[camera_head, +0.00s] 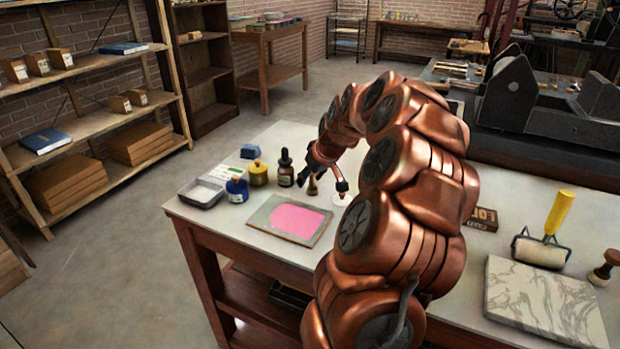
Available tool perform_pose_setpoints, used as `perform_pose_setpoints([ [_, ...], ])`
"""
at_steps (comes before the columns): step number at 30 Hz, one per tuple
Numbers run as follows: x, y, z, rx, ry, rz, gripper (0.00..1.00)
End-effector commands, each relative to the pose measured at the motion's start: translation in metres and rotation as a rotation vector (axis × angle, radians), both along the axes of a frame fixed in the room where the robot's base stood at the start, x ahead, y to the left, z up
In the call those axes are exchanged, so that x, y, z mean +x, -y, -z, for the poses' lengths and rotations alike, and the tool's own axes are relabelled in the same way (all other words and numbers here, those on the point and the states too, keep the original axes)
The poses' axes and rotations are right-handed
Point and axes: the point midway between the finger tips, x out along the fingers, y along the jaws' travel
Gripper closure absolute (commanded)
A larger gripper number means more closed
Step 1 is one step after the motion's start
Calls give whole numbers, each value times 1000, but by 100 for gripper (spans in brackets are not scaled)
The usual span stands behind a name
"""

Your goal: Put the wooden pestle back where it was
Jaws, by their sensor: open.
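My gripper (322,184) is at the far side of the work table (420,262), fingers pointing down and apart. A small brass-brown upright object (312,186) shows at its left finger; it is partly hidden, and I cannot tell whether it is the pestle or whether the gripper touches it. A dark wooden knobbed piece (605,267) with a round foot stands at the table's right edge; it may be the wooden pestle, but this is not certain. A white round piece (341,199) lies just below the right finger.
A dark dropper bottle (286,170), yellow jar (258,174), blue jar (237,189) and grey tray (201,193) stand left of my gripper. A board with a pink sheet (262,213) lies in front. A yellow-handled roller (541,251) and marbled slab (541,301) are at right.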

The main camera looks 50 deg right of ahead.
Motion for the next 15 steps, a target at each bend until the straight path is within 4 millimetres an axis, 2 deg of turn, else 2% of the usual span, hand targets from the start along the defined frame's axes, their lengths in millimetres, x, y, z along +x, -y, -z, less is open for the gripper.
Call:
perform_pose_setpoints([
  [15,-46,-9,-78,-3,3,2,51],
])
